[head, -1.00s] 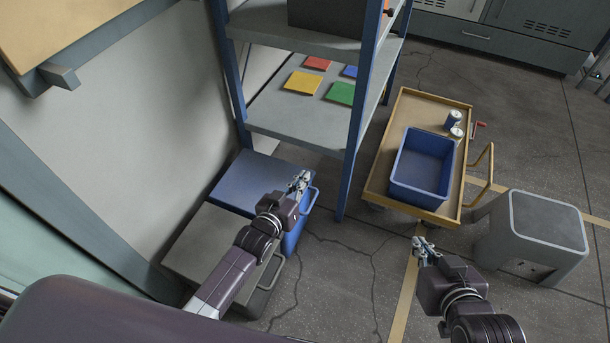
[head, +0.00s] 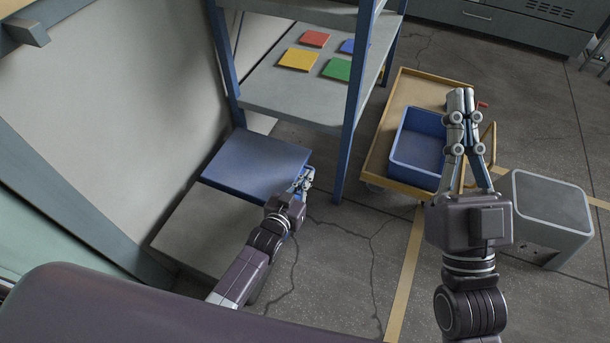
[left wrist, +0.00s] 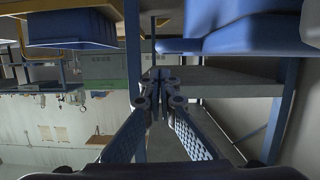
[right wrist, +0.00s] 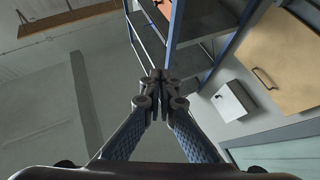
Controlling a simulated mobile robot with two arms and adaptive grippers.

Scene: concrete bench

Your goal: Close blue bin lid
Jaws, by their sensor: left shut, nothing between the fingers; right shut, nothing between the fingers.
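The blue bin lid (head: 255,165) is a flat blue panel at the foot of the shelf in the head view; from above I cannot tell whether it lies fully down. Part of the blue bin shows at the upper right of the left wrist view (left wrist: 250,35). My left gripper (head: 305,176) is shut and empty at the lid's right edge; I cannot tell whether it touches. Its arm hides the bin's front side and handle. My right gripper (head: 460,95) is shut and empty, raised in front of the trolley, away from the bin.
A grey bin (head: 205,235) stands beside the blue one, nearer me. The shelf (head: 300,105) with coloured tiles rises behind, its blue post (head: 349,130) close to my left gripper. A trolley (head: 413,88) carries a blue tub (head: 418,150). A grey box (head: 552,205) stands at right.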

